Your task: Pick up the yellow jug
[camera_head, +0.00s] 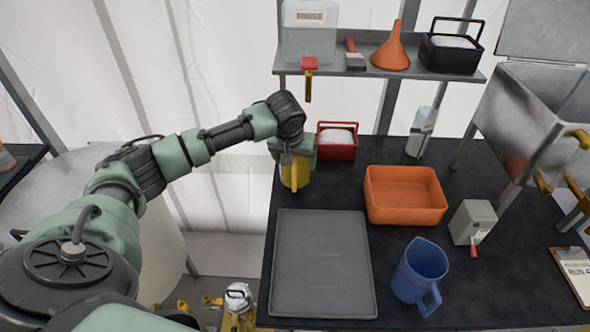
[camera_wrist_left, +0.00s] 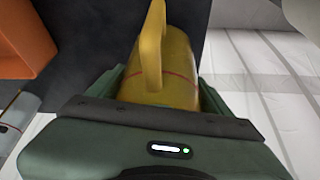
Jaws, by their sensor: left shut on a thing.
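The yellow jug (camera_head: 293,174) stands at the left edge of the dark table, behind the grey tray. In the left wrist view its yellow body and handle (camera_wrist_left: 158,70) fill the space between the fingers, with a thin red line around the body. My left gripper (camera_head: 296,160) comes down over it from the left arm and is shut on the jug, with a green finger on each side. The gripper hides much of the jug in the head view. I cannot tell whether its base touches the table. My right gripper is not in view.
A grey tray (camera_head: 320,262), an orange bin (camera_head: 404,194), a blue jug (camera_head: 419,270) and a small grey box (camera_head: 472,221) are on the table (camera_head: 395,240). A shelf (camera_head: 370,70) with a funnel (camera_head: 391,52) is above.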

